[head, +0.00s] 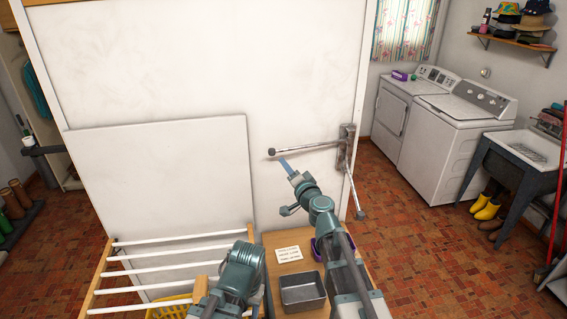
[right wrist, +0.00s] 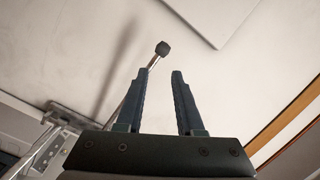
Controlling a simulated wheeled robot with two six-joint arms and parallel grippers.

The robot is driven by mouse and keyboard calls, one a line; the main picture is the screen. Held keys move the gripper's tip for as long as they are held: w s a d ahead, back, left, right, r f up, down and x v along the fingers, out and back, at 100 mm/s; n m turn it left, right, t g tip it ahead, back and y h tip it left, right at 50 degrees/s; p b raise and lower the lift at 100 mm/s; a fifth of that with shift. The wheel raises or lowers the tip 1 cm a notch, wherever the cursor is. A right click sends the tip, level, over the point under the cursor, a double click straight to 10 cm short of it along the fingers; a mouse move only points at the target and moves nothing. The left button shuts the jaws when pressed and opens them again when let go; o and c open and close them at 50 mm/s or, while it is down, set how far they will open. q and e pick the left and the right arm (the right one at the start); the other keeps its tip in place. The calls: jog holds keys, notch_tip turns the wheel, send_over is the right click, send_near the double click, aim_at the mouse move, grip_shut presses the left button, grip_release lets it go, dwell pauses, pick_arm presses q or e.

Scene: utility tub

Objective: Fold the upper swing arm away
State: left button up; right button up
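The upper swing arm (head: 305,148) is a thin metal rod with a dark knob at its free end. In the head view it reaches left from a wall bracket (head: 347,146) on the white panel. A lower swing arm (head: 354,188) slants down from the same bracket. My right gripper (head: 283,162) is just below the upper arm's knob end. In the right wrist view my right gripper (right wrist: 164,74) is open, with nothing between its fingers. The upper arm's knob (right wrist: 162,49) shows beyond the fingertips, and its rod passes partly behind the left finger. My left gripper is not visible.
A wooden drying rack (head: 170,258) stands at lower left. A small table with a metal tin (head: 302,291), a note card (head: 289,254) and a purple container (head: 317,250) lies below. Washing machines (head: 457,128) and a sink (head: 523,150) stand at right.

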jog(key=s+r+m+p, duration=0.1)
jog(key=s+d+r+m+g+p, duration=0.1)
jog(key=s+p, duration=0.1)
jog(key=s+d+r+m+g+y+p, duration=0.1)
jog(key=p, duration=0.1)
jog(key=shift+s+d+r+m, duration=0.2)
jog(key=shift+s+r+m, duration=0.1)
jog(key=shift+s+r, duration=0.1)
grip_shut()
jog(key=m+b, duration=0.1)
send_near(274, 153)
jog(key=shift+g, duration=0.3)
jog(key=x, duration=0.6)
jog(key=shift+w+a+r, duration=0.15)
jog(key=shift+w+r, duration=0.05)
jog(key=shift+w, duration=0.25)
